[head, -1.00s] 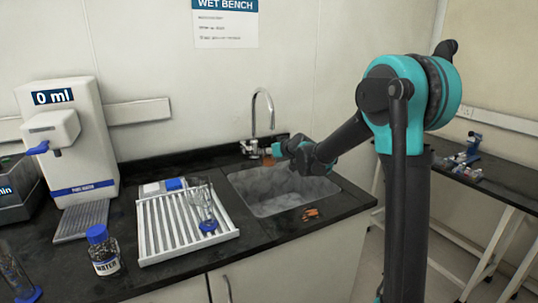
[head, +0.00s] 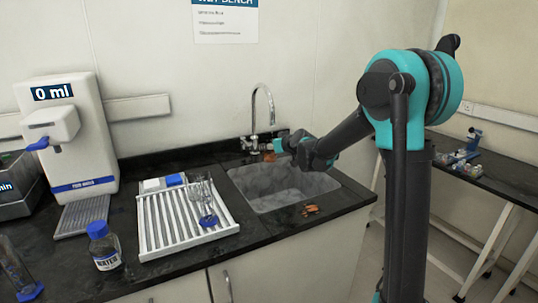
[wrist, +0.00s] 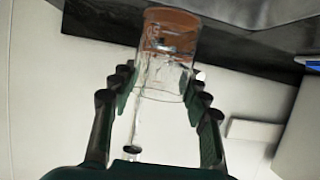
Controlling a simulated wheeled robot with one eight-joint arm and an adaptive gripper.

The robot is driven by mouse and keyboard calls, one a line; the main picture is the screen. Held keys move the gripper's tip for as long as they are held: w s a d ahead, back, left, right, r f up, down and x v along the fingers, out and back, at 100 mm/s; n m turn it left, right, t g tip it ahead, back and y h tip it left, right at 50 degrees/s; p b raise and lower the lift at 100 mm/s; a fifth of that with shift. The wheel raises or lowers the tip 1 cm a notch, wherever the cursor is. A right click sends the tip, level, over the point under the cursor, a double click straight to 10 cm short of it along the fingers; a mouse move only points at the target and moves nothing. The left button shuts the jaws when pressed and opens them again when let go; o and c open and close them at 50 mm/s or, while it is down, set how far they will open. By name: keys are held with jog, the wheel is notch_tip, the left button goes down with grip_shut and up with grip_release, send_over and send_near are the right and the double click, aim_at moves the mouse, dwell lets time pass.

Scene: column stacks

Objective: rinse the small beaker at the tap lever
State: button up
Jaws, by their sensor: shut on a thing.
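My gripper (wrist: 158,88) is shut on the small beaker (wrist: 165,60), a clear glass with an orange-brown band at its base end. The wrist picture appears upside down, with the dark counter at its top. In the head view the beaker (head: 269,153) shows as a small orange patch in front of my gripper (head: 283,146), over the back left of the sink (head: 285,205). The curved metal tap (head: 271,105) rises behind the sink, close to the beaker. Its lever (head: 248,142) is small and hard to make out at the base. I cannot tell whether water runs.
A white rack (head: 147,235) left of the sink holds glassware (head: 206,205) with a blue base. A capped water bottle (head: 104,247) and a white dispenser (head: 85,140) reading 0 ml stand further left. Orange scraps (head: 310,210) lie on the front counter edge. The sink basin is clear.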

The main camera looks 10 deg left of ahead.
jog(key=shift+a, duration=0.25)
jog(key=shift+d, duration=0.25)
jog(key=shift+w+d, duration=0.1)
jog(key=shift+d, duration=0.3)
jog(key=s+d, duration=0.1)
jog(key=s, duration=0.7)
jog(key=shift+d, duration=0.15)
dwell(0.6)
dwell(1.1)
jog(key=s+r, duration=0.4)
jog(key=s, duration=0.1)
jog(key=shift+d, duration=0.45)
